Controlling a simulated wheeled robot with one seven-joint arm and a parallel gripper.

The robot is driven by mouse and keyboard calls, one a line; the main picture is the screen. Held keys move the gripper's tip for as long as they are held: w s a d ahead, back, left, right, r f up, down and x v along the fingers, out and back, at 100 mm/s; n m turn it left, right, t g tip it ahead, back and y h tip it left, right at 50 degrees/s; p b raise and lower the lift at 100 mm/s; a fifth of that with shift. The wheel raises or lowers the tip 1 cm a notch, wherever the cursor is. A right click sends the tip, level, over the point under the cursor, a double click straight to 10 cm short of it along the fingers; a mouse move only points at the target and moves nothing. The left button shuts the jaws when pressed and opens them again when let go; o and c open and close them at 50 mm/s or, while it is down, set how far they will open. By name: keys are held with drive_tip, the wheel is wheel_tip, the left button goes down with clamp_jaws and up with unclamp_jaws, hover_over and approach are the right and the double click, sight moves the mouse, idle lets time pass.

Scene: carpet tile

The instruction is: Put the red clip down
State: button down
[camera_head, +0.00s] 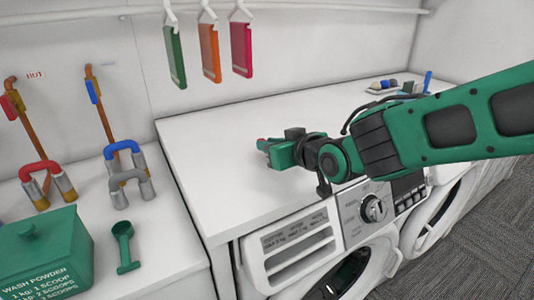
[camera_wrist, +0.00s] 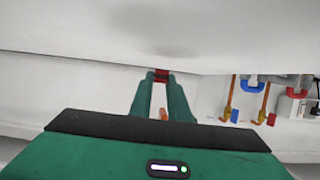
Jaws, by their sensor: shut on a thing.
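The small red clip (camera_wrist: 160,74) sits between the fingertips of my gripper (camera_wrist: 160,84) in the wrist view. The fingers are shut on it, and they cover part of it. In the head view my gripper (camera_head: 266,147) is over the white worktop (camera_head: 225,185) above the washing machine, pointing left. I cannot tell exactly how high the clip is above the worktop.
The worktop around my gripper is clear. A small tray (camera_head: 381,90) with small items lies at its back right. Green, orange and pink tags (camera_head: 241,50) hang from a rail behind. A green wash powder box (camera_head: 45,255) and scoop (camera_head: 124,247) stand on the left counter, below pipes with taps.

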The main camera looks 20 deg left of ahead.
drive_tip(key=shift+f, duration=1.25)
drive_tip(key=c, duration=1.7)
unclamp_jaws()
drive_tip(key=shift+f, duration=0.1)
drive_tip(key=shift+o, duration=0.2)
